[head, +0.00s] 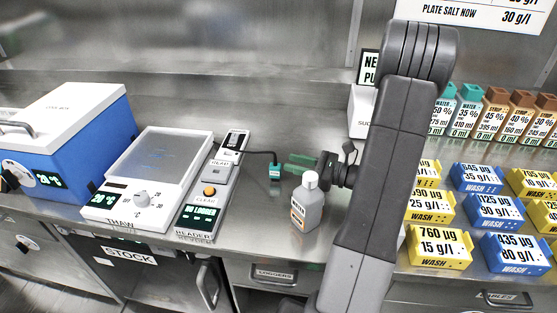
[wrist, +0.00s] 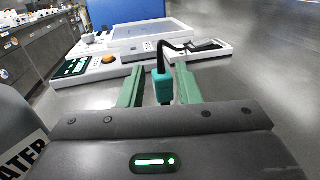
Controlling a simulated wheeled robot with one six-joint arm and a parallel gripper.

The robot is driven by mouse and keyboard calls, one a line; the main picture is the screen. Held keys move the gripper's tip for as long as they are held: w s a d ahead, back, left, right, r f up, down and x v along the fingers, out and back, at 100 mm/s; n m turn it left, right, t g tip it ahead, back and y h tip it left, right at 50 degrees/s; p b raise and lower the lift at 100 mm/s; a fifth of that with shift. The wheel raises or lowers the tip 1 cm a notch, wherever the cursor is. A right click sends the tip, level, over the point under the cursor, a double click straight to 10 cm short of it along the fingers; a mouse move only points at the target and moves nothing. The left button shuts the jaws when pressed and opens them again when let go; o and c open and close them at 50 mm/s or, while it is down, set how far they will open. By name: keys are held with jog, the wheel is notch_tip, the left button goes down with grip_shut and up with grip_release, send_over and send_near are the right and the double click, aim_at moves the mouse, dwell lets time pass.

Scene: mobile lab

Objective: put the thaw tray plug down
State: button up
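The thaw tray plug (head: 275,172) is a small teal block on a black cord, upright at the bench top right of the reader. I cannot tell whether its lower end touches the bench. In the wrist view the plug (wrist: 162,88) is between my gripper's two green fingers (wrist: 160,85), with a narrow gap on each side. My gripper (head: 290,163) is open, reaching in from the right at the plug. The thaw tray (head: 160,160) is a white unit with a dial and a display.
A grey bottle labelled water (head: 307,205) stands close in front of my gripper; it also shows in the wrist view (wrist: 20,140). The reader (head: 200,218) stands beside the thaw tray, and a blue box (head: 80,150) is at left. Bare bench (head: 255,205) lies left of the bottle.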

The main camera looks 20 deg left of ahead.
aim_at(277, 163)
jog(key=shift+w+d, duration=0.1)
jog(key=shift+d, duration=1.85)
jog(key=shift+a, duration=0.15)
jog(key=a, duration=0.8)
jog(key=a+f, duration=0.1)
jog(key=a, duration=0.3)
jog(key=shift+s, duration=0.25)
jog(key=shift+d+f+b, duration=0.1)
jog(key=shift+f+b, duration=0.15)
jog(key=shift+b, duration=0.1)
jog(key=shift+r+p, duration=0.4)
jog(key=shift+r, duration=0.1)
